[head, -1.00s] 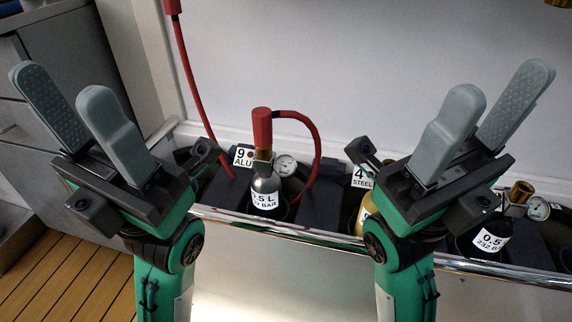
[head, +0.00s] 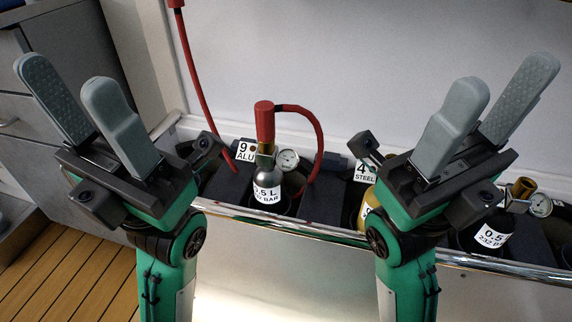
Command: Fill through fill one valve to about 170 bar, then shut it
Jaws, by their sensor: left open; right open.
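My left gripper (head: 78,105) is open and empty, raised at the left with its fingers pointing up. My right gripper (head: 488,105) is open and empty, raised at the right. Between them a grey cylinder (head: 267,190) labelled 0.5 L stands upright in the rack. A red connector (head: 264,122) sits on its brass valve, and a red hose (head: 321,140) loops from it. A gauge (head: 288,160) is beside the valve; its reading is too small to tell. The fill panel and its fill one valve do not show.
A yellow cylinder (head: 368,202) is partly hidden behind my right arm. A dark cylinder (head: 493,232) with a gauge (head: 540,205) stands at the right. Another red hose (head: 190,75) hangs at the left. The chrome rail (head: 320,230) edges the rack. Grey drawers (head: 30,130) stand at the far left.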

